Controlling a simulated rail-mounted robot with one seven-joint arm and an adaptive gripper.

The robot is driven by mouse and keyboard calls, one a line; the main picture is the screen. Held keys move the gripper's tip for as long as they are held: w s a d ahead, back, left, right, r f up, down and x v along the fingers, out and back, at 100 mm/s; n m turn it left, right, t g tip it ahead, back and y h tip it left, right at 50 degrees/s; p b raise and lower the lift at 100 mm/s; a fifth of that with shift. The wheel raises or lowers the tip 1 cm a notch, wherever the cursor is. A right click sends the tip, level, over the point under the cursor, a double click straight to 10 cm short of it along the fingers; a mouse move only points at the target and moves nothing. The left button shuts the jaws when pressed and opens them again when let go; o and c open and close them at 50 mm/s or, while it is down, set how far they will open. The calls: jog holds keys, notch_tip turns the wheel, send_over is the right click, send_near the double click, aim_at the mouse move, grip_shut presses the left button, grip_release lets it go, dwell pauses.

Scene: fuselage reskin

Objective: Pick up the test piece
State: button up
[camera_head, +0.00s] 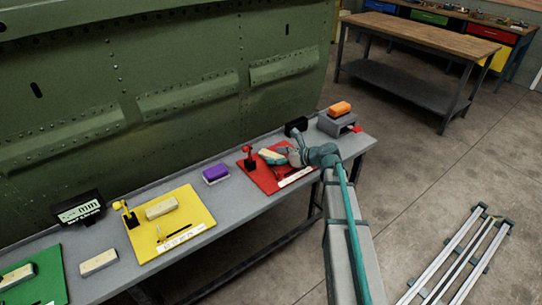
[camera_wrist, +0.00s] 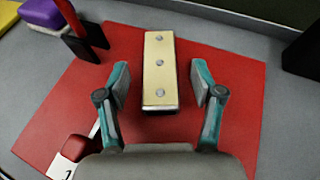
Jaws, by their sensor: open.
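The test piece (camera_wrist: 160,72) is a pale cream-yellow block with several round silver studs in a row on top. It lies on a red mat (camera_wrist: 235,90), and in the head view it (camera_head: 271,156) is partly hidden by my gripper. My gripper (camera_wrist: 160,84) is open, with one finger on each side of the block's near half. Gaps show between the fingers and the block. In the head view my gripper (camera_head: 284,151) is over the red mat (camera_head: 260,178).
A red upright stand (camera_wrist: 85,35) is at the mat's left, with a purple block (camera_wrist: 45,14) beyond. A dark box (camera_head: 296,126) and a grey stand with an orange block (camera_head: 340,108) are nearby. A yellow mat (camera_head: 200,210) lies left. The green fuselage panel (camera_head: 180,60) rises behind.

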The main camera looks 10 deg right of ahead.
jog(key=shift+c, duration=0.2)
grip_shut()
jog(key=shift+r, duration=0.15)
